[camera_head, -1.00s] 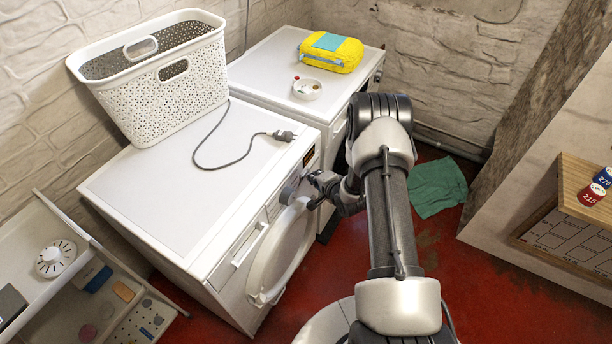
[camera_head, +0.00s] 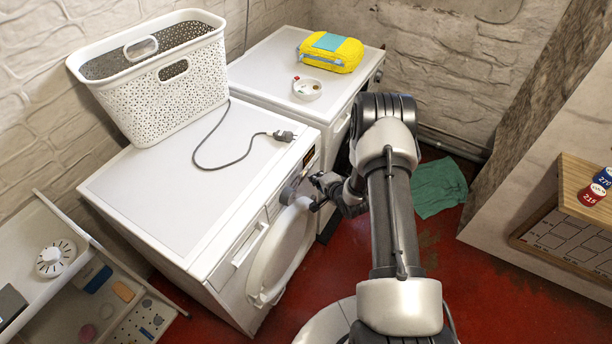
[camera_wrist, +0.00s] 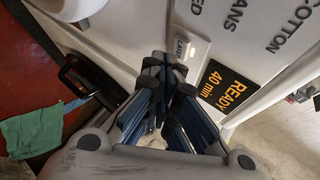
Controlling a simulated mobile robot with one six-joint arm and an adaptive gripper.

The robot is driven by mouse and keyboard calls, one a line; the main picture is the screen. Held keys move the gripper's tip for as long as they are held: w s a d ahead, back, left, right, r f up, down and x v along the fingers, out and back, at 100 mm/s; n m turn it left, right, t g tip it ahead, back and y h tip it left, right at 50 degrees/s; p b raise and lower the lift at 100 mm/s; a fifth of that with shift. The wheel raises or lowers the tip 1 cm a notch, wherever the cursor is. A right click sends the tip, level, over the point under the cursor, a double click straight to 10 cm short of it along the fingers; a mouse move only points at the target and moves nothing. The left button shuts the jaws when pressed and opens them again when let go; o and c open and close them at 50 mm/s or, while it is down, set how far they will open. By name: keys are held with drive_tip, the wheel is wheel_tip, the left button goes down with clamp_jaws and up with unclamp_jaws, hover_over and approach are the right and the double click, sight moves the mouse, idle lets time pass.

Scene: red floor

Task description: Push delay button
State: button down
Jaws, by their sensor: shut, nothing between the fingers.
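The white washing machine (camera_head: 160,205) stands in the left middle of the head view, its control panel facing my arm. In the wrist view its display (camera_wrist: 226,86) reads "READY 40 min". I cannot read the word "delay" on any button. In the head view my gripper (camera_head: 318,190) is beside the panel's right end.
A green cloth (camera_head: 437,187) lies on the red floor.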

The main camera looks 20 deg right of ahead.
drive_tip(key=s+d, duration=0.3)
drive_tip(key=s, duration=0.1)
drive_tip(key=shift+s+d+p, duration=0.35)
drive_tip(key=shift+s, duration=0.05)
idle(0.4)
wheel_tip(320, 180, up, 8)
drive_tip(key=w+n+g+h, duration=0.1)
drive_tip(key=w+n, duration=0.2)
drive_tip(key=s+a+r+n+g+h, duration=0.1)
drive_tip(key=s+a+r+n, duration=0.2)
drive_tip(key=r, duration=0.8)
drive_tip(key=s+a+r+n+g+h, duration=0.15)
drive_tip(key=s+r, duration=0.25)
drive_tip(key=r, duration=0.8)
drive_tip(key=s+a+r+n+g+y, duration=0.1)
drive_tip(key=s+a+r+n, duration=0.1)
drive_tip(key=s, duration=0.7)
drive_tip(key=s+a+r+n+g, duration=0.1)
drive_tip(key=s+a+r+n, duration=0.2)
drive_tip(key=s+a, duration=0.4)
drive_tip(key=s+a+r+n+g+y, duration=0.1)
drive_tip(key=s+a+r+n, duration=0.2)
drive_tip(key=s, duration=0.8)
drive_tip(key=shift+s+a+r+y, duration=0.35)
drive_tip(key=shift+a+r, duration=0.4)
drive_tip(key=shift+a, duration=0.5)
